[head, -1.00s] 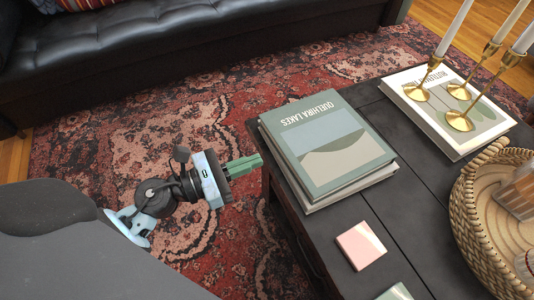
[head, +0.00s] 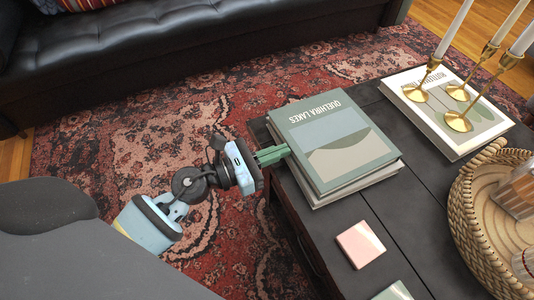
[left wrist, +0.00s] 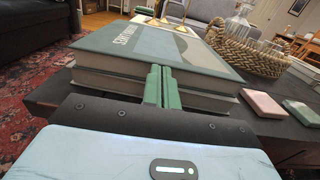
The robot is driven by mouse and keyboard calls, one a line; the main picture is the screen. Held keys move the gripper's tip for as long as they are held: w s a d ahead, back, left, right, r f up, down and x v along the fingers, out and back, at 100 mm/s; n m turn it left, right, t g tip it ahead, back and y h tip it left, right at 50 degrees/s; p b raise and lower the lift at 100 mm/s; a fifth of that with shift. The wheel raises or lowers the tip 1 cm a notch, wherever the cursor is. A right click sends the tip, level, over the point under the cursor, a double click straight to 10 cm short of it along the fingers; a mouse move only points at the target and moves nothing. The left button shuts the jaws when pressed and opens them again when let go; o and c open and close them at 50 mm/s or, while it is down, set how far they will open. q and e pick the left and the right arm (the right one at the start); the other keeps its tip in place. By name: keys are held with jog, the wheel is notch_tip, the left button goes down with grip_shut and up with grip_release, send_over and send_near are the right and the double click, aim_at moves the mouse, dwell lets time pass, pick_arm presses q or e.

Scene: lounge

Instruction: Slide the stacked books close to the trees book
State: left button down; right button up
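Two stacked books (head: 333,142) lie on the dark table, the top one green with a lake landscape and the title "Quelhira Lakes". They also show in the left wrist view (left wrist: 110,72). My left gripper (head: 273,154) is at their left side, its green fingers together with nothing between them. In the left wrist view the fingertips (left wrist: 161,78) appear to touch the books' side. The trees book (head: 436,130), white with rounded tree-like shapes, lies farther right, with a gap of bare table between it and the stack. My right gripper is not in view.
Gold candle holders (head: 458,122) with white candles stand on the trees book. A woven tray (head: 462,228) holds glassware at the right. A pink coaster (head: 360,245) and a green one (head: 394,292) lie nearer. A black sofa (head: 190,45) stands behind.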

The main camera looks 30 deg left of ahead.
aim_at(328, 132)
pick_arm(q)
jog(key=x, duration=1.2)
jog(key=shift+d, duration=0.25)
jog(key=shift+w+d, duration=0.25)
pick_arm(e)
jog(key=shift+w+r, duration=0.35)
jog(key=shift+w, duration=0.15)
pick_arm(q)
jog(key=shift+a, duration=0.1)
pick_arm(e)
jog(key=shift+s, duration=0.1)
